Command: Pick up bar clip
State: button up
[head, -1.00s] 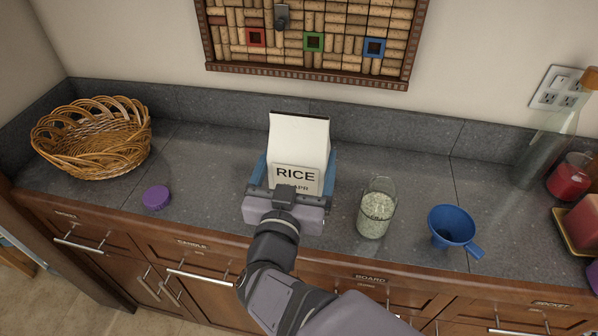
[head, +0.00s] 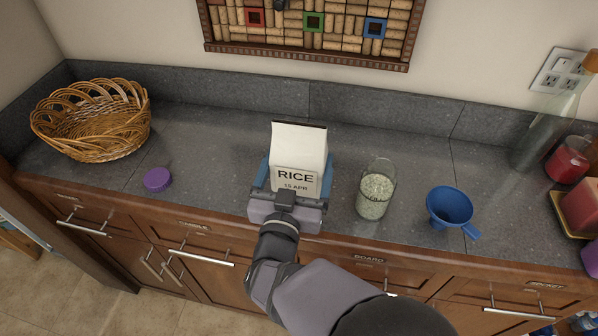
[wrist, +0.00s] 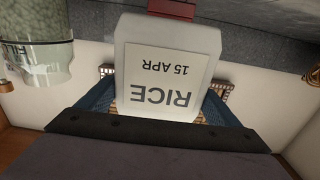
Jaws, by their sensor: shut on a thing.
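A white paper rice bag (head: 299,148) labelled "RICE 15 APR" is at the middle of the counter. My gripper (head: 296,178) is shut on it, with one blue finger on each side. In the wrist view the bag (wrist: 200,40) appears upside down between the fingers (wrist: 157,100). I cannot tell whether its base touches the counter. No bar clip is clearly seen in these frames. A dark red strip (wrist: 171,8) shows at the base end of the bag in the wrist view; I cannot tell what it is.
A glass jar of pale grains (head: 375,192) and a blue funnel (head: 449,208) stand to the right. A purple lid (head: 157,179) and wicker basket (head: 92,120) are at left. A clear bottle (head: 545,135) and red candles (head: 582,205) stand far right. The counter behind the bag is clear.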

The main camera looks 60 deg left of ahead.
aim_at(298, 186)
jog(key=shift+f+p, duration=0.35)
jog(key=shift+f, duration=1.35)
jog(key=shift+f, duration=0.1)
jog(key=shift+f, duration=0.15)
jog(key=o, duration=1.2)
jog(key=shift+r+b+v, duration=0.1)
jog(key=shift+b+v, duration=0.65)
jog(key=shift+v, duration=1.1)
jog(key=shift+r+b+v, duration=0.15)
jog(key=shift+b+v, duration=0.55)
jog(key=shift+v, duration=1.15)
